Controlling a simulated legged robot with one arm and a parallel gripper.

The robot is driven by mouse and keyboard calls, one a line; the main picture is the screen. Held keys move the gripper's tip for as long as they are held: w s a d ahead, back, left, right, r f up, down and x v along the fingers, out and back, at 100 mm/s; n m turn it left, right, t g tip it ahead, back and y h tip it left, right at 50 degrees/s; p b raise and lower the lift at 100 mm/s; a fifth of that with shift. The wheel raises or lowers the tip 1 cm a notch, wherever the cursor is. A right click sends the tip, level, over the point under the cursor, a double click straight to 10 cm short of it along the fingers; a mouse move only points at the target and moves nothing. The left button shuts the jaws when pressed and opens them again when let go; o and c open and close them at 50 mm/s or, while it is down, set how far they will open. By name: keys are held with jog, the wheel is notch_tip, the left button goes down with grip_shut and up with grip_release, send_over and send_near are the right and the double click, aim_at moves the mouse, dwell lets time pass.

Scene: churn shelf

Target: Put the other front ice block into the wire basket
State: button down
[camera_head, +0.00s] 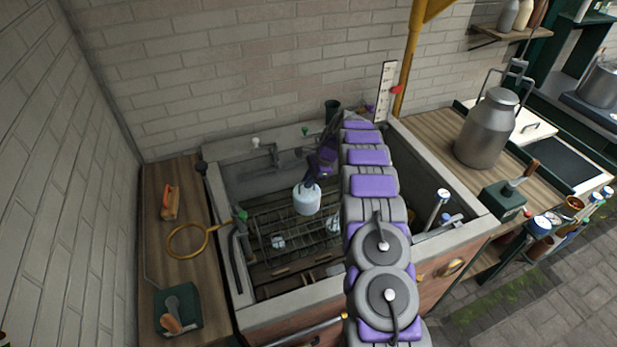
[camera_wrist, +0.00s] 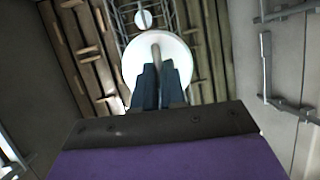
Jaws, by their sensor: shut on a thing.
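My gripper (camera_head: 312,181) hangs inside the sink trough and is shut on the top grip of a pale, white-blue, can-shaped thing (camera_head: 306,202). In the wrist view my gripper's dark fingers (camera_wrist: 157,72) close around a tan post on its round white top (camera_wrist: 184,60). I cannot tell whether it is an ice block. It hangs upright over the wire basket (camera_head: 302,238), apart from the floor as far as I can tell. Two small pale pieces, one left (camera_head: 278,241) and one right (camera_head: 333,224), show among the wires. My arm hides the trough's right part.
The stone trough (camera_head: 222,205) has raised walls and a tap (camera_head: 265,152) at the back. A wooden ledge on the left bears a yellow ring (camera_head: 187,241) and a green box (camera_head: 178,308). A metal milk can (camera_head: 487,130) stands on the right counter.

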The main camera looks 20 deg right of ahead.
notch_tip(320, 180, down, 23)
jog(key=b, duration=0.5)
jog(key=shift+f, duration=0.15)
dwell(0.6)
dwell(0.4)
jog(key=c, duration=0.6)
grip_release()
jog(key=shift+o, duration=0.2)
dwell(0.6)
jog(key=shift+r+p, duration=1.5)
jog(key=shift+r, duration=4.45)
